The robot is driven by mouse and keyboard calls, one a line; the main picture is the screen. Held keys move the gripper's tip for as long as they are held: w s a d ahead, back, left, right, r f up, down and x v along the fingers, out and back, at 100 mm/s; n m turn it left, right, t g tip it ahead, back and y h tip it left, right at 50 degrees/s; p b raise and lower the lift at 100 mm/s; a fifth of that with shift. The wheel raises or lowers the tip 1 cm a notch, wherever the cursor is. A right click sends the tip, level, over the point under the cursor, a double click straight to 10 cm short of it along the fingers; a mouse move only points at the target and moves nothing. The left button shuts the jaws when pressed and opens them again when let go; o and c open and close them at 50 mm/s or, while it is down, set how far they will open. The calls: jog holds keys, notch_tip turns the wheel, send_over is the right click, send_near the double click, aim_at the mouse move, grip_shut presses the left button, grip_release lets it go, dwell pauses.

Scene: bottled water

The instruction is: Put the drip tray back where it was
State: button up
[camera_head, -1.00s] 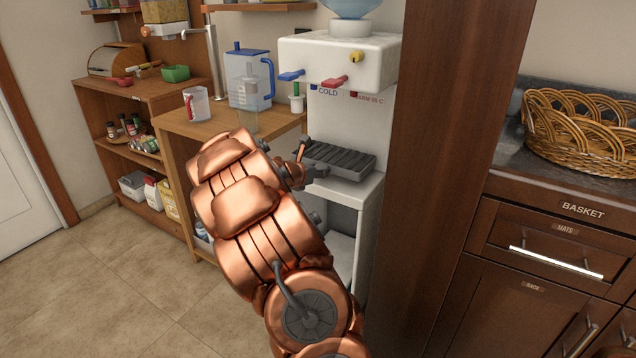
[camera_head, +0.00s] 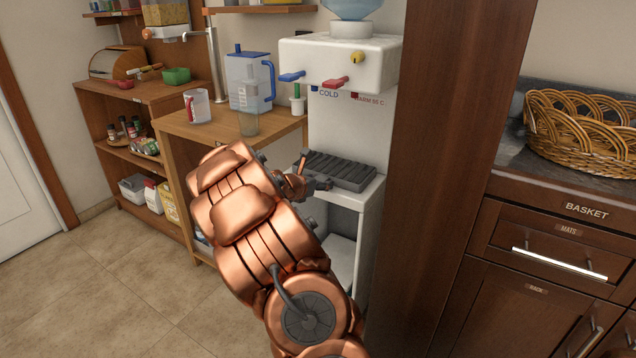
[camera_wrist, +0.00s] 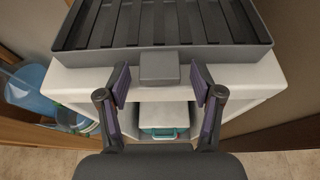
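The drip tray (camera_head: 340,172) is dark grey and slatted, and sits level on the white ledge of the water dispenser (camera_head: 350,128), below the taps. In the wrist view the tray (camera_wrist: 205,56) fills the top, with its front tab (camera_wrist: 159,67) pointing toward me. My gripper (camera_wrist: 160,80) is open, with one finger on each side of the tab and a visible gap on both sides. In the head view my gripper (camera_head: 312,185) is at the tray's front left edge, partly hidden by my copper arm.
A dark wooden panel (camera_head: 455,150) stands close on the right. Below the ledge is an open compartment (camera_wrist: 163,118) containing a teal-and-white item.

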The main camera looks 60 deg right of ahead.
jog(key=shift+r, duration=0.1)
jog(key=p+v, duration=0.2)
jog(key=v, duration=1)
